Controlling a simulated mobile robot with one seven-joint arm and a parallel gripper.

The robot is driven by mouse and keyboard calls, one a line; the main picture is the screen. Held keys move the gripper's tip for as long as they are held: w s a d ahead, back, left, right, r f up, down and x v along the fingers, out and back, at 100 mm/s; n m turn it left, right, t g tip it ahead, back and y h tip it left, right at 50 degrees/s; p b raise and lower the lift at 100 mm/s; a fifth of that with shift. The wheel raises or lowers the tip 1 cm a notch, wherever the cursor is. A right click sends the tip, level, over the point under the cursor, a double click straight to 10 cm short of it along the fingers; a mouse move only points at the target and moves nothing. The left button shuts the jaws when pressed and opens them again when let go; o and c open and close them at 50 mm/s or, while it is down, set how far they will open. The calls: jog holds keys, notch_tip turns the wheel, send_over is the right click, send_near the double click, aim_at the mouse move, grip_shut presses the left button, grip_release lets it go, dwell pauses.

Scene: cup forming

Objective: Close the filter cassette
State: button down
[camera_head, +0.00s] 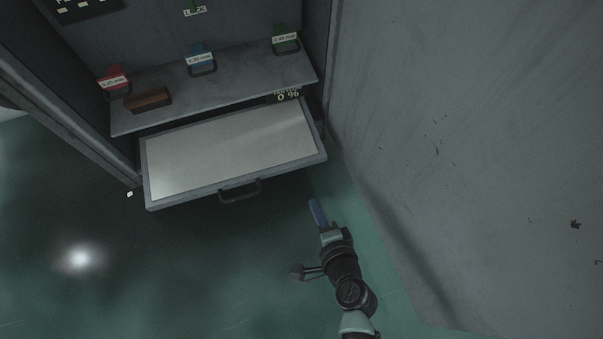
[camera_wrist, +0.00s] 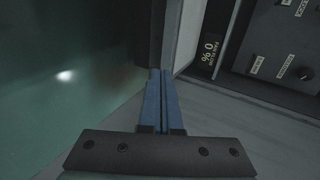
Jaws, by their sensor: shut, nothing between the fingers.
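The filter cassette (camera_head: 235,150) is a drawer-like tray with a pale flat sheet in a grey frame. It stands pulled out of the cabinet, below the shelf. Its dark handle (camera_head: 240,190) is on the front edge. My gripper (camera_head: 314,203) is to the right of the handle, near the cassette's front right corner, apart from the handle. Its blue fingers are together and empty; they also show in the wrist view (camera_wrist: 160,80). In the wrist view a pale strip beyond the fingers seems to be part of the cassette.
The cabinet shelf (camera_head: 225,88) holds red (camera_head: 114,80), blue (camera_head: 201,60) and green (camera_head: 285,40) labelled handled pieces and a brown block (camera_head: 148,99). A "0 %" readout (camera_head: 288,96) is at its front right. A grey wall (camera_head: 470,150) rises close on the right. Floor is clear in front.

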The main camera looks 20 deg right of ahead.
jog(key=b, duration=0.3)
send_near(297, 166)
notch_tip(297, 166, down, 4)
jog(key=w+r, duration=0.1)
jog(key=w, duration=0.3)
jog(key=shift+w+f, duration=0.25)
jog(key=shift+f, duration=0.05)
jog(key=shift+w, duration=0.5)
jog(key=shift+w+r, duration=0.1)
